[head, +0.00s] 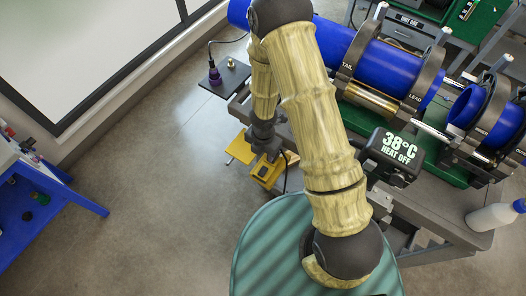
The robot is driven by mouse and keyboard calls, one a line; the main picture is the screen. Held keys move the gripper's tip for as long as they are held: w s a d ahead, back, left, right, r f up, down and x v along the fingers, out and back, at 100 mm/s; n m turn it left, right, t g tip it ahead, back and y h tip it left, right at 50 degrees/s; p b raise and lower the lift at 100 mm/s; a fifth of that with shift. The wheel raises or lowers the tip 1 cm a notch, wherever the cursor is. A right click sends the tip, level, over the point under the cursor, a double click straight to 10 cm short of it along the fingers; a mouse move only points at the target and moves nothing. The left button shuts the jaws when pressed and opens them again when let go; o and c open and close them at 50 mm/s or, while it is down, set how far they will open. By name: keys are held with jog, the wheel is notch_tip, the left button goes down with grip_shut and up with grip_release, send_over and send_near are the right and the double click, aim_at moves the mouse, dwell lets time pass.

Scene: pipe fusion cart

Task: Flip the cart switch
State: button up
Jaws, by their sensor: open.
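The pipe fusion cart (440,222) stands at the right. A dark plate (222,82) sticks out from its left side, carrying a purple piece with a cable (214,75) and a small brass-coloured piece (231,64). I cannot tell for sure whether either of these is the switch. A black box (393,155) on the cart reads "38°C HEAT OFF". My gripper (254,160) is open, with yellow fingers apart and nothing seen between them. It is beside the cart's left edge, below the plate in the picture and left of the black box. My arm hides part of the cart.
Blue pipe (391,70) lies in clamps marked TAIL and LEAD. A white bottle (492,215) stands at the cart's right. A blue table (40,205) is at far left, near a white wall panel. Grey floor (160,190) between is clear.

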notch_tip(320, 180, up, 5)
jog(key=p, duration=0.3)
